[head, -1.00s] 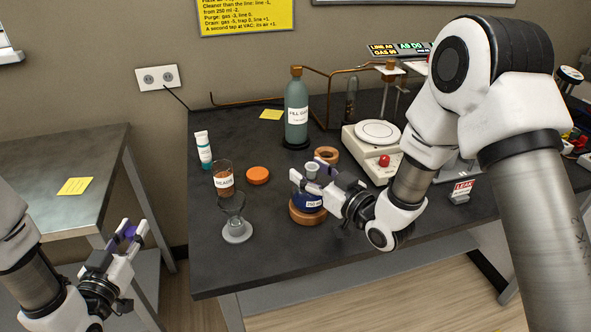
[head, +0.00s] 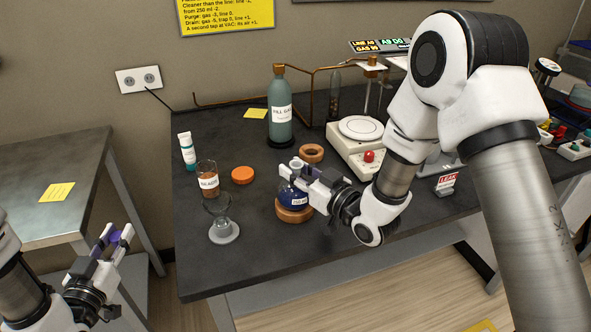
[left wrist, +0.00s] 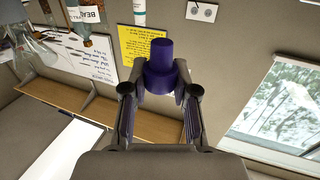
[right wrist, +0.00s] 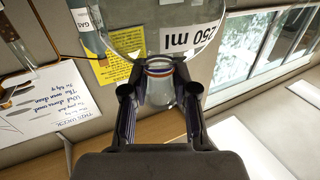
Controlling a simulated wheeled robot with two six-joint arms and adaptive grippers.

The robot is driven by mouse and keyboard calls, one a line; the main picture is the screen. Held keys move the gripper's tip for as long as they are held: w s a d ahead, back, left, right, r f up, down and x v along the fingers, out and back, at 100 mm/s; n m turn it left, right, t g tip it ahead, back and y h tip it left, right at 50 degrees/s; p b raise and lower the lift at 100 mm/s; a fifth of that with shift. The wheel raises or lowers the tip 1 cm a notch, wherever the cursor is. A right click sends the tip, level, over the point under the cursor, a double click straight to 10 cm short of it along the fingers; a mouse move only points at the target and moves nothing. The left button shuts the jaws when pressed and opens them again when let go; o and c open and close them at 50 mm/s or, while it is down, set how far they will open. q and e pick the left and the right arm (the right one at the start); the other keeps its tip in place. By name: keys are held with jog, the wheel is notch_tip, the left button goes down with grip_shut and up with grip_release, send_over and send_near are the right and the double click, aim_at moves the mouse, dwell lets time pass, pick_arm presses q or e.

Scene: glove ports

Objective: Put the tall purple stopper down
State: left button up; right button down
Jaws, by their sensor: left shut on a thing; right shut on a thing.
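The tall purple stopper (left wrist: 161,68) is between the fingertips of my left gripper (left wrist: 160,92), which is shut on it. In the head view my left gripper (head: 112,238) holds the stopper (head: 108,243) low at the left, off the dark bench and in front of the side table. My right gripper (head: 302,172) is shut on the neck of a round 250 ml flask (right wrist: 160,42).
The dark bench (head: 250,260) has clear room at its front left.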

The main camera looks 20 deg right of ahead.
dwell(0.4)
